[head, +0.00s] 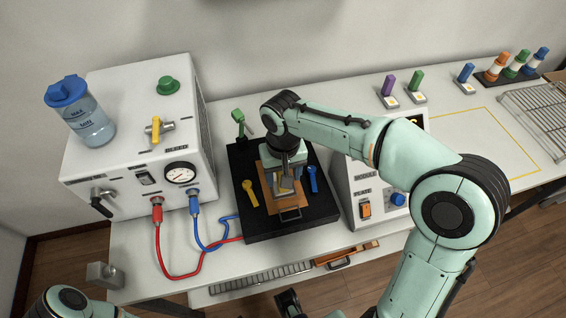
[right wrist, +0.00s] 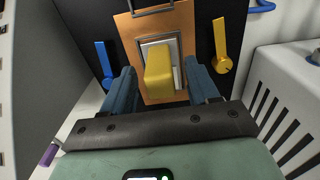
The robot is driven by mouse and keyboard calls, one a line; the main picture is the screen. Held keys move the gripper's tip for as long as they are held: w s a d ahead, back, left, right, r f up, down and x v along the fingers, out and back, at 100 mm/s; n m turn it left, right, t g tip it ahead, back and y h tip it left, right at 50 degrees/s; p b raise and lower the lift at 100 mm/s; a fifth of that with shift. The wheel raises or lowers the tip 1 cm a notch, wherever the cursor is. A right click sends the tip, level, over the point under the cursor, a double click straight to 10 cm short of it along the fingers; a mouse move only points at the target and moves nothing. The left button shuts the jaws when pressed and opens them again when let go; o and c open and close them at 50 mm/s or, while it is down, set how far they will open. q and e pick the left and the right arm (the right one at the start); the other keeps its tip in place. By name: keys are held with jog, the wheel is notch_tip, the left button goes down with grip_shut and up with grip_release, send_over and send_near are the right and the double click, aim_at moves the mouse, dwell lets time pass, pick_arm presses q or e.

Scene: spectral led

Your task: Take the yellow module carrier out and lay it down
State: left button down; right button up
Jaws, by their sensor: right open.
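The yellow module carrier (right wrist: 158,72) is a yellow block on a pale square seat in an orange plate (right wrist: 135,30), between the fingers in the right wrist view. The plate lies on a black box (head: 240,160) in the head view. My right gripper (right wrist: 162,88) reaches down over the carrier. Its two blue-grey fingers are open, one on each side, with a visible gap to the block. In the head view the gripper (head: 285,183) hides most of the carrier. A dark part at the bottom edge may be my left gripper (head: 288,302); its fingers are unclear.
A yellow lever (head: 250,192) and a blue lever (head: 313,178) flank the orange plate. A white gauge cabinet (head: 130,190) with red and blue hoses stands left, a white control unit (head: 365,190) right. The yellow-outlined bench area (head: 485,145) is clear; a wire rack (head: 545,115) lies beyond.

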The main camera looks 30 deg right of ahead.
jog(key=shift+f, duration=0.8)
grip_shut()
jog(key=shift+r, duration=0.1)
jog(key=shift+r, duration=0.2)
jog(key=shift+r+p, duration=1.15)
jog(key=shift+r, duration=0.1)
jog(key=shift+w+r+p, duration=0.1)
jog(key=shift+r+p, duration=0.1)
jog(key=shift+p, duration=0.15)
